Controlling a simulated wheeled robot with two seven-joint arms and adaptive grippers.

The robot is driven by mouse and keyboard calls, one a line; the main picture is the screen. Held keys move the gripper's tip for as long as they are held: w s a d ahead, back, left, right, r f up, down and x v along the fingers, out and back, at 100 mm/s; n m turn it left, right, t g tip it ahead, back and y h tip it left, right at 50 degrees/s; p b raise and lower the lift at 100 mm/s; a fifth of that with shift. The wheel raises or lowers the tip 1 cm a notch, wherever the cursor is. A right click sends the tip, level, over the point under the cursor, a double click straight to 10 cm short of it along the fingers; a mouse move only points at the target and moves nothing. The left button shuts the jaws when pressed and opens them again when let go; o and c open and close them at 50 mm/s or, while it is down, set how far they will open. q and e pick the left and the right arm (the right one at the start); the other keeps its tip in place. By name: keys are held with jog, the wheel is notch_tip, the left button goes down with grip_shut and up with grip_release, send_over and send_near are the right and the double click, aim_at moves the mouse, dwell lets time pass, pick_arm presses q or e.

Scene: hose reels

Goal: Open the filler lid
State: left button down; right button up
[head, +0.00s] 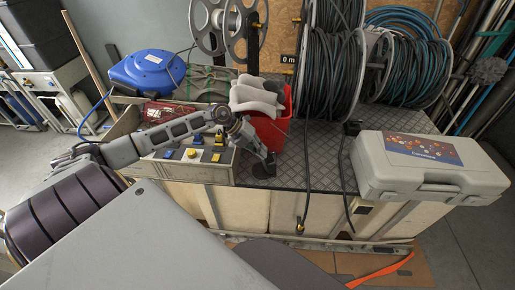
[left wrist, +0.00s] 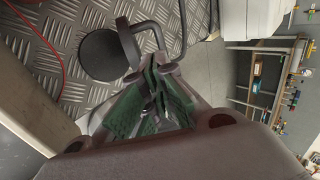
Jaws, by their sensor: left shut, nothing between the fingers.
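The filler lid (left wrist: 102,55) is a round black disc on the diamond-plate deck in the left wrist view. It looks closed and flat from here. A dark bent bar or handle (left wrist: 128,38) stands at its right edge. My left gripper (left wrist: 158,88) is shut, with its green finger pads together and nothing between them, just beside the lid and close to the bar; I cannot tell whether it touches. In the head view the lid (head: 262,172) is partly hidden by my left gripper (head: 269,160), which points down at the deck's front edge. My right gripper is not in view.
A control box (head: 190,158) with yellow and blue parts stands left of the lid. A red bucket (head: 268,130) is behind it. Hose reels (head: 330,65) stand behind to the right. A grey case (head: 425,165) lies on the right. Deck between lid and case is fairly clear, crossed by hoses.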

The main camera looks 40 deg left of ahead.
aim_at(268, 163)
pick_arm(q)
jog(key=shift+x, duration=1.6)
jog(key=shift+w+d+f, duration=0.15)
jog(key=shift+d+f, duration=0.1)
jog(key=shift+f, duration=0.1)
jog(key=shift+d+f, duration=0.15)
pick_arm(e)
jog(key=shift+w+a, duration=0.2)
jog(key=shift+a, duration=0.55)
pick_arm(q)
jog(key=shift+w, duration=0.1)
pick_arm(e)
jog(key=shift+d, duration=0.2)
